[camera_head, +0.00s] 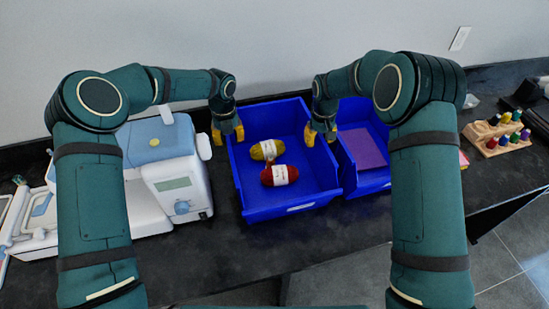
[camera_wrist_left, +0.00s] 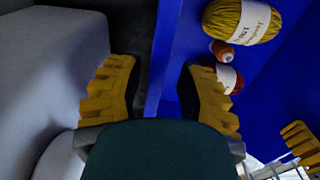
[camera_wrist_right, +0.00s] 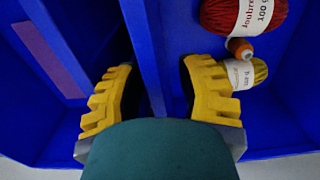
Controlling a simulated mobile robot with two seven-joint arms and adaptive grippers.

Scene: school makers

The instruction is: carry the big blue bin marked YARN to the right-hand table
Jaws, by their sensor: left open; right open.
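The big blue bin (camera_head: 314,185) stands on the dark table, holding a yellow-green yarn ball (camera_head: 266,150) and a red yarn ball (camera_head: 279,175). The small white label on its front is too small to read. My left gripper (camera_head: 228,135) is open at the bin's left wall; in the left wrist view that wall runs between its fingers (camera_wrist_left: 157,92). My right gripper (camera_head: 320,134) is open at the right wall; in the right wrist view the wall runs between its fingers (camera_wrist_right: 150,92). A small orange spool (camera_wrist_right: 239,47) also lies in the bin.
A second blue bin (camera_head: 375,182) with a purple sheet stands close on the right. A white and blue sewing machine (camera_head: 170,175) stands close on the left. A wooden rack with coloured spools (camera_head: 497,135) is farther right. The wall is behind.

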